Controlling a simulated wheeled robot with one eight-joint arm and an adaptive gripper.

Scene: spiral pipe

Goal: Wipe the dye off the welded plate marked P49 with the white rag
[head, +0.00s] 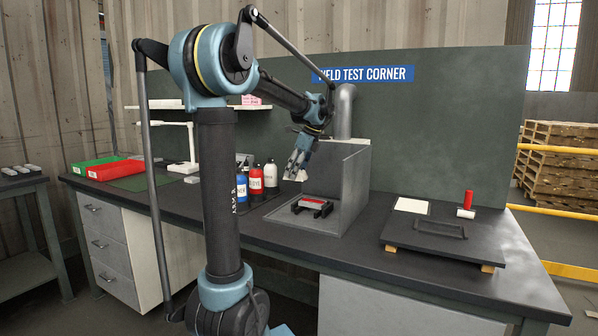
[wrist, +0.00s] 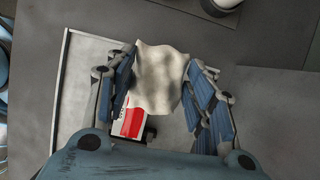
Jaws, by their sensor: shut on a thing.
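My gripper (head: 300,165) is shut on the white rag (wrist: 160,75), a crumpled off-white cloth with faint grey patches between the fingers in the wrist view. In the head view a small bit of the rag (head: 302,176) hangs below the fingertips. The plate (head: 313,203) lies on a black stand in the grey open-fronted booth, below and slightly right of my gripper. In the wrist view the plate (wrist: 130,122) shows a bright red dye patch and white metal with small dark marking, too small to read. The rag and left finger hide part of it.
The booth (head: 352,180) has a side wall and a grey duct (head: 345,105) behind. Several bottles (head: 256,180) stand left of it. Bench between is clear.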

